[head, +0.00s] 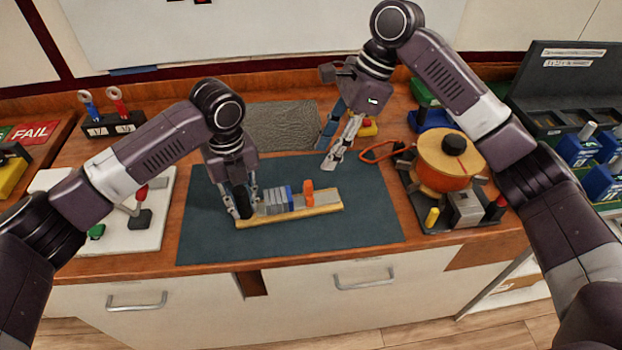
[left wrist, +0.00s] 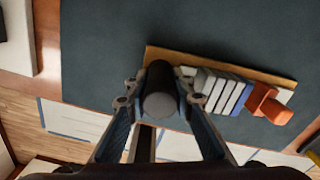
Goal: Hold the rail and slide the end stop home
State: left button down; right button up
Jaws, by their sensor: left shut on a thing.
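A grey rail (head: 327,197) lies on a narrow wooden base (head: 290,215) on the dark mat. The orange end stop (head: 308,190) sits on the rail, right of a row of grey breakers (head: 274,202) with a blue part at its right side. A small gap seems to separate the stop from the row; the left wrist view also shows the stop (left wrist: 264,101). My left gripper (head: 245,217) is shut on a black cylindrical handle (left wrist: 159,92) at the left end of the base. My right gripper (head: 328,157) is empty above the mat's back edge, its fingers apart.
The dark mat (head: 212,235) is clear around the base. An orange drum on a stand (head: 447,160) and an orange loop (head: 376,153) are to the right. A white board (head: 150,235) with small parts lies left. A grey textured pad (head: 283,126) lies behind.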

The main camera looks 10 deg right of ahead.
aim_at(310, 182)
jog(key=x, duration=0.9)
jog(key=shift+f, duration=0.25)
jog(key=shift+c, duration=0.3)
grip_shut()
